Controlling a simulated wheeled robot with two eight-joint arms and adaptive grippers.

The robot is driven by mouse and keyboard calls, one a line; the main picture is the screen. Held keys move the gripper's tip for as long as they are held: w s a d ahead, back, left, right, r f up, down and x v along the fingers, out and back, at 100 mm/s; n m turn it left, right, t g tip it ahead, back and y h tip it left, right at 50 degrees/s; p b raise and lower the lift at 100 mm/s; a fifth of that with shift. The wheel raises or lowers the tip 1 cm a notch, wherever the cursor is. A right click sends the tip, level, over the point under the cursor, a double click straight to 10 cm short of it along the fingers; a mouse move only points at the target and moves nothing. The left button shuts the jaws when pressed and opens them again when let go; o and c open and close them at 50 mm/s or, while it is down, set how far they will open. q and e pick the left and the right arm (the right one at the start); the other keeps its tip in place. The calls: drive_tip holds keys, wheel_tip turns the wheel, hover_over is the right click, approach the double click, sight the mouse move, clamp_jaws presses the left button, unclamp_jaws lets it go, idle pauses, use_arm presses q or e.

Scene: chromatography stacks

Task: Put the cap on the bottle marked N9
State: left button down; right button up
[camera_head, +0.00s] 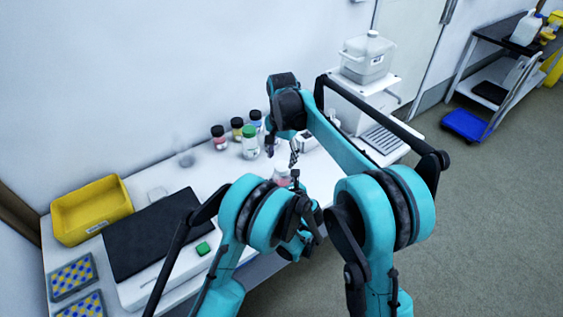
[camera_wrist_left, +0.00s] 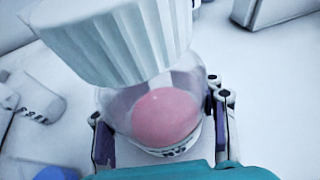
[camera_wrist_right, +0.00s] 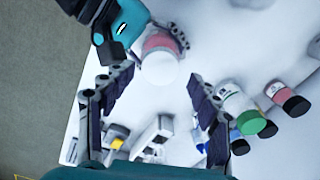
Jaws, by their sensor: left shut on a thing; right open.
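My left gripper (camera_wrist_left: 163,128) is shut on a clear bottle with pink contents (camera_wrist_left: 168,112). The bottle's label is too small to read surely. A white ridged cap (camera_wrist_left: 120,35) is over the bottle's mouth in the left wrist view; I cannot tell whether it is seated. In the right wrist view the white cap (camera_wrist_right: 158,69) shows from above, with the pink bottle (camera_wrist_right: 158,42) behind it. My right gripper (camera_wrist_right: 160,80) is open, with its fingers apart on either side of the cap. In the head view the bottle (camera_head: 281,177) is partly hidden by my left arm.
Black-capped bottles (camera_head: 218,138) and a green-capped bottle (camera_head: 250,143) stand behind on the white bench. A yellow bin (camera_head: 91,210), a black mat (camera_head: 150,235), a green object (camera_head: 203,248) and patterned racks (camera_head: 73,276) are at left. White equipment (camera_head: 365,98) stands at the back right.

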drive_tip(key=shift+r, duration=0.65)
drive_tip(key=shift+c, duration=1.4)
drive_tip(key=n, duration=0.3)
drive_tip(key=shift+r+n, duration=0.1)
drive_tip(key=shift+n, duration=0.3)
drive_tip(key=n, duration=0.4)
drive_tip(key=shift+w+r, duration=0.1)
drive_tip(key=shift+r, duration=0.05)
drive_tip(key=n, duration=0.5)
drive_tip(key=shift+r, duration=0.2)
drive_tip(key=n, duration=0.4)
drive_tip(key=shift+r+n, duration=0.15)
drive_tip(key=shift+n, duration=0.25)
drive_tip(key=n, duration=0.4)
drive_tip(key=shift+r, duration=0.15)
drive_tip(key=n, duration=0.5)
drive_tip(key=shift+r, duration=0.2)
drive_tip(key=n, duration=0.4)
drive_tip(key=shift+r+n, duration=0.15)
drive_tip(key=shift+n, duration=0.15)
drive_tip(key=n, duration=0.5)
drive_tip(key=shift+w+r+n, duration=0.1)
drive_tip(key=shift+r+n, duration=0.1)
drive_tip(key=shift+n, duration=0.1)
